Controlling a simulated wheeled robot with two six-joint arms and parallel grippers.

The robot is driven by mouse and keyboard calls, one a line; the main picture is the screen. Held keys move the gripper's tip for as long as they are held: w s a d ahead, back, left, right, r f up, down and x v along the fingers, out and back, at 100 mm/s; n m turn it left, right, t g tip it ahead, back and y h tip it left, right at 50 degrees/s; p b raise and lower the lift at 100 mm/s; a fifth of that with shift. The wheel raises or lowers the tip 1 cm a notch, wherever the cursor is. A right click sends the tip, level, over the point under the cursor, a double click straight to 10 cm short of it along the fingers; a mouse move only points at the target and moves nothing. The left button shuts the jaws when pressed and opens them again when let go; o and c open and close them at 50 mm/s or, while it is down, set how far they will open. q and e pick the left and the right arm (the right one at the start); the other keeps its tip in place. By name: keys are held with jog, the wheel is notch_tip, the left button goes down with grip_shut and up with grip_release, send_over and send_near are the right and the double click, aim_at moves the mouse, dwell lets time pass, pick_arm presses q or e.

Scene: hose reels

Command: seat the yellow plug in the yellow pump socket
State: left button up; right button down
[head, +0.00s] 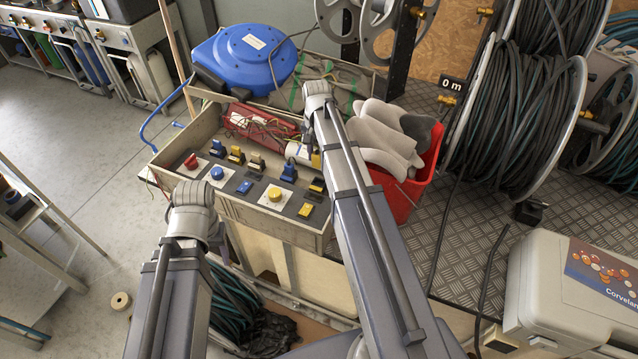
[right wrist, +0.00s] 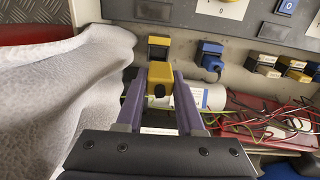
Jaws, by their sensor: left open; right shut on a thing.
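In the right wrist view my right gripper (right wrist: 158,88) has its two purple fingers shut on a yellow plug (right wrist: 158,72). Just above the plug in that view is a yellow-rimmed socket (right wrist: 158,42) with a dark opening. The plug is lined up with it and looks apart from it by a small gap; I cannot tell how deep this gap is. In the head view my forearm hides most of the right gripper. The socket panel (head: 229,192) runs along the near side of the bench there.
A blue plug sits in the neighbouring socket (right wrist: 210,52), and more blue and yellow ones follow along the row. Grey gloves (head: 378,140) in a red bucket (head: 405,195) stand close on the right. A white cylinder (head: 297,152) and a red tray (head: 258,125) with wires lie behind the row.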

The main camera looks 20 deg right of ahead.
jog(key=shift+w+d, duration=0.1)
jog(key=shift+d, duration=0.3)
notch_tip(320, 180, down, 10)
jog(key=b, duration=1)
